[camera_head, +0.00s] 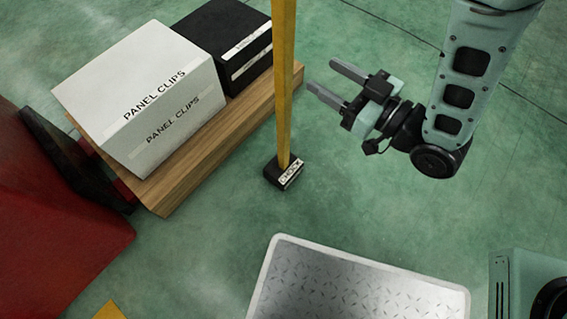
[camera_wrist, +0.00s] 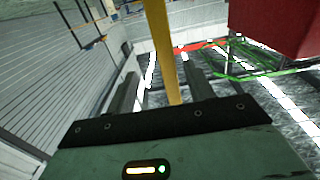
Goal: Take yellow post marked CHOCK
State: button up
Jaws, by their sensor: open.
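The yellow post (camera_head: 284,90) stands upright in the head view, rising out of the top of the picture. Its foot is a black block (camera_head: 284,171) with a white label reading CHOCK, resting on the green floor. My gripper (camera_head: 322,77) is open and empty, to the right of the post, with its fingers pointing left toward it. A gap shows between the fingertips and the post. In the wrist view the post (camera_wrist: 164,50) shows beyond and between the two open fingers (camera_wrist: 165,88); its foot is hidden there.
A white PANEL CLIPS box (camera_head: 145,95) and a black box (camera_head: 222,40) sit on a wooden pallet (camera_head: 215,140) left of the post. A red object (camera_head: 50,220) is at far left. A metal tread plate (camera_head: 350,285) lies in front. Floor right of the post is clear.

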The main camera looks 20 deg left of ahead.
aim_at(276, 50)
jog(key=b+x, duration=0.1)
jog(key=x, duration=0.6)
jog(key=shift+s, duration=0.1)
jog(key=x, duration=0.1)
jog(key=b+x, duration=0.1)
jog(key=x, duration=0.1)
jog(key=b+x, duration=0.1)
jog(key=shift+s+a, duration=0.2)
jog(key=shift+a, duration=0.2)
jog(key=shift+w+a, duration=0.2)
jog(key=shift+a, duration=0.15)
grip_shut()
dwell(0.5)
